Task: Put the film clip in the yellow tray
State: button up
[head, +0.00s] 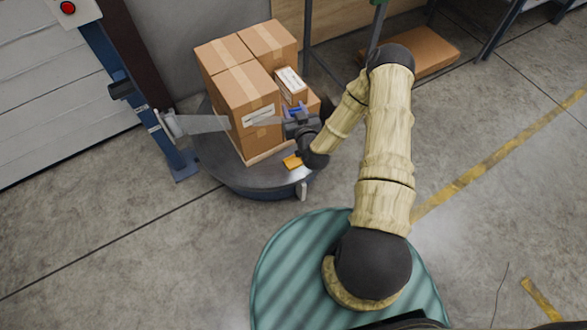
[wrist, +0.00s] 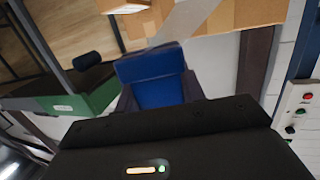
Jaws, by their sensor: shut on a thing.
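The blue film clip (wrist: 155,78) is between the jaws of my gripper in the wrist view. A little of its blue shows in the head view (head: 294,109). My gripper (head: 291,127) is shut on the clip, at the right side of the stacked cartons. A small flat yellow-orange piece (head: 292,162), which looks like the yellow tray, lies near the front right edge of the round turntable (head: 235,175), below my gripper. Its inside is too small to make out.
Cartons (head: 246,98) stand on the turntable. A clear film band (head: 205,123) runs from a roll (head: 172,124) at the blue mast (head: 150,120) to the cartons. A flat carton (head: 425,52) lies at the back right.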

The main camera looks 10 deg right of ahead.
jog(key=w+f+n+y+b, duration=0.1)
jog(key=w+f+y+b, duration=0.1)
jog(key=f+b, duration=1.1)
jog(key=w+f+n+g+y+b, duration=0.1)
jog(key=w+f+b, duration=0.2)
jog(key=f+b, duration=1)
jog(key=b, duration=0.8)
jog(key=shift+n+y+b, duration=0.3)
jog(key=shift+n+y, duration=0.1)
jog(key=shift+w+d, duration=0.1)
jog(key=shift+f, duration=0.1)
notch_tip(320, 180, down, 6)
jog(key=b, duration=0.3)
jog(key=shift+b, duration=0.4)
jog(key=shift+f+b, duration=1.2)
jog(key=shift+f, duration=0.75)
jog(key=shift+f, duration=0.15)
